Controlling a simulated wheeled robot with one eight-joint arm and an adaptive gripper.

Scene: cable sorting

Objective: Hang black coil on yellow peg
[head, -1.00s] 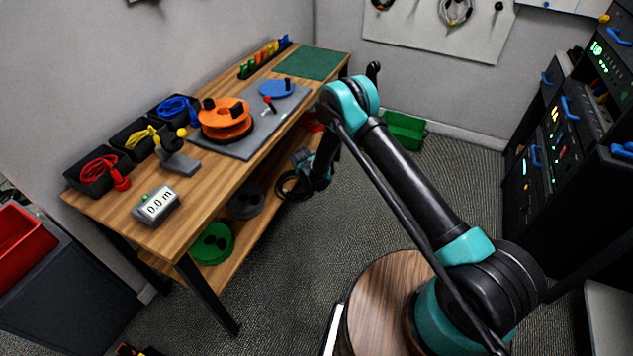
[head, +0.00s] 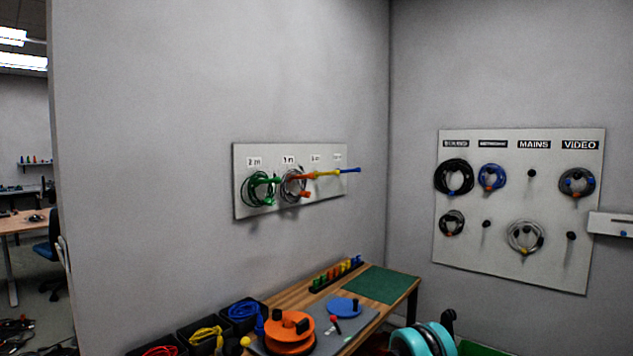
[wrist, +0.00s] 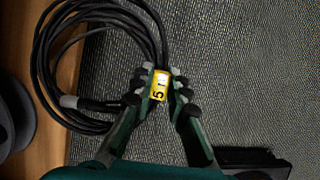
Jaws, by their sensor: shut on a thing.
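The black coil (wrist: 100,22) fills the upper left of the wrist view as several loops of cable with a grey band at lower left. A yellow tag marked 5 (wrist: 159,86) is on it. My gripper (wrist: 161,78) is shut on the coil at this tag, and the coil extends out beyond the fingertips. The yellow peg (head: 327,173) sticks out from the white board on the left wall in the head view, between the orange and blue pegs. No coil shows on it. My gripper and the held coil are out of the head view.
Coils hang on the green peg (head: 265,181) and orange peg (head: 302,177). The blue peg (head: 350,170) looks bare. Below stands the workbench (head: 297,297) with an orange reel (head: 288,343) and a green mat (head: 374,284). Another coil board (head: 510,205) is on the right wall.

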